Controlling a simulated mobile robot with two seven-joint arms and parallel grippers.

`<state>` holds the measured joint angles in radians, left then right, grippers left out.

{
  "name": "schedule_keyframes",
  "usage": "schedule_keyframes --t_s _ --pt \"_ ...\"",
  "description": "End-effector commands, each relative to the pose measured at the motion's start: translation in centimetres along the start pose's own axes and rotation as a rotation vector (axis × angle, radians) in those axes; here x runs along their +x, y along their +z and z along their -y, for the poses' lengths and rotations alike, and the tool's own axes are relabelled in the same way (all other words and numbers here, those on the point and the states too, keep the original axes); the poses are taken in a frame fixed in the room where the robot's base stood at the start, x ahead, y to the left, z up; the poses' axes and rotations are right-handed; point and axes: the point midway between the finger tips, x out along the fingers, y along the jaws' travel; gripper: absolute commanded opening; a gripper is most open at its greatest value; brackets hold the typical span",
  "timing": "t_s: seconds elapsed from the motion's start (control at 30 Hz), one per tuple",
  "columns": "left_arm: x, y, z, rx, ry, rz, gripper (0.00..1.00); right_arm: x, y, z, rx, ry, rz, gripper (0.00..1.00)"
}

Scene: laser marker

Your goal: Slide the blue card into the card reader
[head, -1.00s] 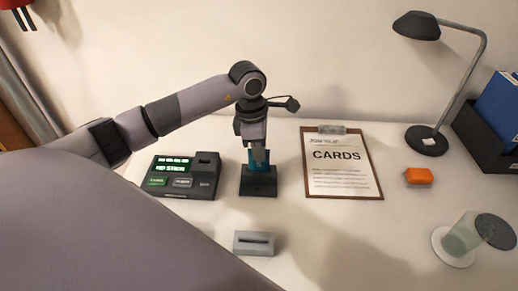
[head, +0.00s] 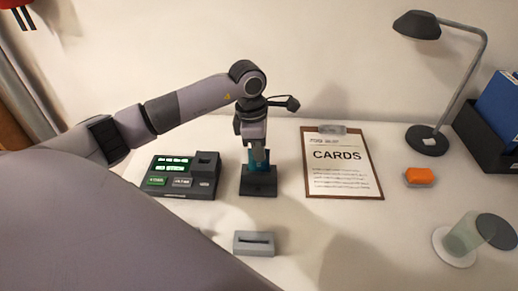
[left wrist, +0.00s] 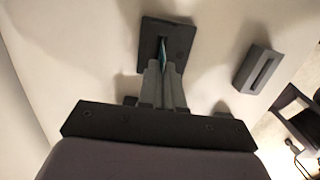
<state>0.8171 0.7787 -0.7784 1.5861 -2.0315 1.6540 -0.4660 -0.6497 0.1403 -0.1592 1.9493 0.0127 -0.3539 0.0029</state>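The blue card (head: 262,168) stands upright in the slot of a dark stand (head: 258,187) at the middle of the desk. My left gripper (head: 258,157) comes down on it from above, with its fingers shut on the card's upper part. In the left wrist view the narrow fingers (left wrist: 165,68) meet at the card (left wrist: 163,50), which still sits in the stand (left wrist: 180,42). A dark terminal (head: 180,188) with a green-lit screen and a raised block at its right corner, apparently the card reader, lies left of the stand. My right gripper is not in view.
A grey slotted block (head: 254,244) lies in front of the stand; it also shows in the left wrist view (left wrist: 259,69). A clipboard (head: 343,170) reading CARDS, an orange object (head: 419,176), a glass (head: 462,236) and a lamp (head: 428,140) are to the right.

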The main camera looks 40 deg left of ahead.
Motion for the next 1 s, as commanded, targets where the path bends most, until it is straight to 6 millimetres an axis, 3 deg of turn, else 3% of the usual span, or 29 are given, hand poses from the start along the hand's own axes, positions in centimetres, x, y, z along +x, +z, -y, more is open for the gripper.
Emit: schedule_keyframes --t_s 1.0 --pt "1.6 -0.2 0.0 0.000 0.000 0.000 0.00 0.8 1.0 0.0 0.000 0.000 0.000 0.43"
